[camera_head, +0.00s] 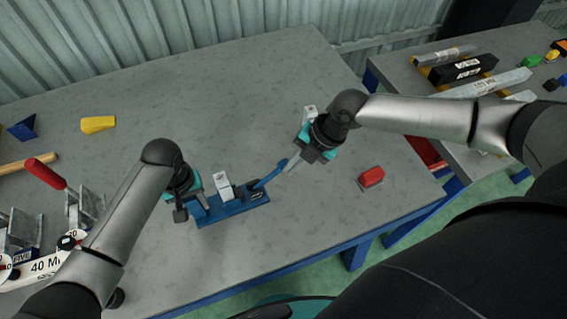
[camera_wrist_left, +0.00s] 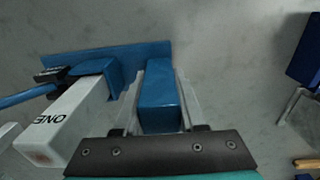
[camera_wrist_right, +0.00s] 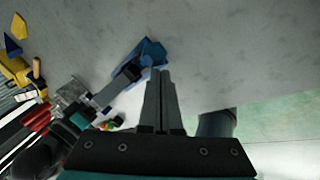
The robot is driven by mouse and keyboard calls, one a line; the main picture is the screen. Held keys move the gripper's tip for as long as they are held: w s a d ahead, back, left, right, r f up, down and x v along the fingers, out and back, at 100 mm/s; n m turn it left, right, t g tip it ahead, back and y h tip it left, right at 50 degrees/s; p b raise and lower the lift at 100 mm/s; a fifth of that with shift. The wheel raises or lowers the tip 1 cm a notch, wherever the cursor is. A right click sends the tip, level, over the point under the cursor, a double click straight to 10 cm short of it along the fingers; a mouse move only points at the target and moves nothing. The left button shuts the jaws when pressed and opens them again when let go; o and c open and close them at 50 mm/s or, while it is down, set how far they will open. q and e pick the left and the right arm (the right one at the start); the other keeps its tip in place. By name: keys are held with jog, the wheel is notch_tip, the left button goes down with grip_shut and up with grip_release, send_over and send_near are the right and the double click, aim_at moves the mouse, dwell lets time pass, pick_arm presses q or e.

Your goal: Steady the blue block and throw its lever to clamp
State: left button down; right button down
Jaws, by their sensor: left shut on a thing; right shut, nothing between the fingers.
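The blue block (camera_head: 237,211) lies on the grey table with a blue upright post at its left end. A white bar marked ONE (camera_wrist_left: 68,122) sits in it; it also shows in the head view (camera_head: 222,187). The block's blue lever (camera_head: 270,175) slants up to the right from its right end. My left gripper (camera_head: 195,203) is shut on the block's post (camera_wrist_left: 160,98), one finger on each side. My right gripper (camera_head: 289,169) is shut and empty, its fingertips beside the lever's free end. I cannot tell whether they touch. The right wrist view shows blue parts (camera_wrist_right: 147,55) beyond the fingertips (camera_wrist_right: 162,78).
A red block (camera_head: 371,177) lies to the right, near the table's edge. A yellow piece (camera_head: 98,124) and a dark blue piece (camera_head: 24,128) lie at the far left. A red-handled clamp (camera_head: 46,174) stands at left. The table behind the blue block is clear.

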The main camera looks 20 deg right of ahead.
jog(key=shift+w+d+f, duration=0.1)
jog(key=shift+d+f, duration=0.15)
jog(key=shift+d, duration=0.15)
jog(key=shift+a, duration=0.15)
jog(key=shift+a+f, duration=0.15)
jog(key=shift+a, duration=0.6)
jog(key=s+d+r, duration=0.4)
jog(key=d+r, duration=0.3)
jog(key=r, duration=0.1)
jog(key=shift+s+r, duration=0.15)
jog(key=shift+s, duration=0.2)
dwell(0.5)
